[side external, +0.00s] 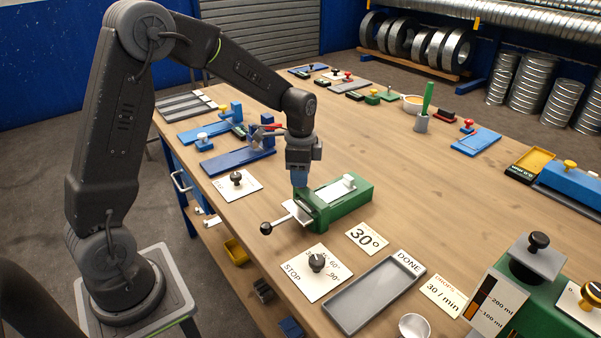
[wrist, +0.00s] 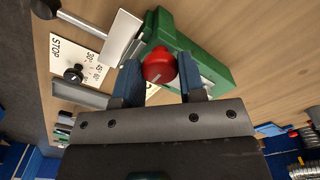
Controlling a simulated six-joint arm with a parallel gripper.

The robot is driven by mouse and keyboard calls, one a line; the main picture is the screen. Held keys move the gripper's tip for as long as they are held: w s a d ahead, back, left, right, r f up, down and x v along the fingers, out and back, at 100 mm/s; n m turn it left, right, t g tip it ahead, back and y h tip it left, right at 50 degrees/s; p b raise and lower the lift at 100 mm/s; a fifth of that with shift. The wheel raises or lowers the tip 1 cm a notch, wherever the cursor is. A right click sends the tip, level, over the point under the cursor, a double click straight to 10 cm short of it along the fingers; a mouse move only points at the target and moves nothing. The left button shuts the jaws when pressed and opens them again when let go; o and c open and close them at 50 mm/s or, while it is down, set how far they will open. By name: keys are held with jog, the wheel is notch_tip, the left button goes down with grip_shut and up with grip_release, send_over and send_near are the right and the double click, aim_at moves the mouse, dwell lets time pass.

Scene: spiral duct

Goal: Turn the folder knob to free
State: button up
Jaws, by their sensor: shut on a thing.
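The green folder (side external: 345,203) lies on the bench, with a metal plate and a black-ended lever (side external: 266,228) at its near left end and a white knob (side external: 348,180) on top. My gripper (side external: 300,183) points down at the folder's left part. In the wrist view, a round red knob (wrist: 159,65) on the folder (wrist: 205,52) sits between the blue fingers of my gripper (wrist: 160,82), which is shut on it. In the side view the red knob is hidden by the fingers. No "free" mark is readable.
A dial plate (side external: 301,280) marked STOP with a black knob (side external: 317,262), a 30° card (side external: 366,239) and a grey DONE tray (side external: 350,310) stand in front of the folder. Another black-knob plate (side external: 223,187) is to the left.

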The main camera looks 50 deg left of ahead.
jog(key=n, duration=0.4)
jog(key=shift+n, duration=0.3)
jog(key=n, duration=0.4)
jog(key=shift+n, duration=0.3)
jog(key=n, duration=0.4)
jog(key=shift+n, duration=2.2)
jog(key=o, duration=0.9)
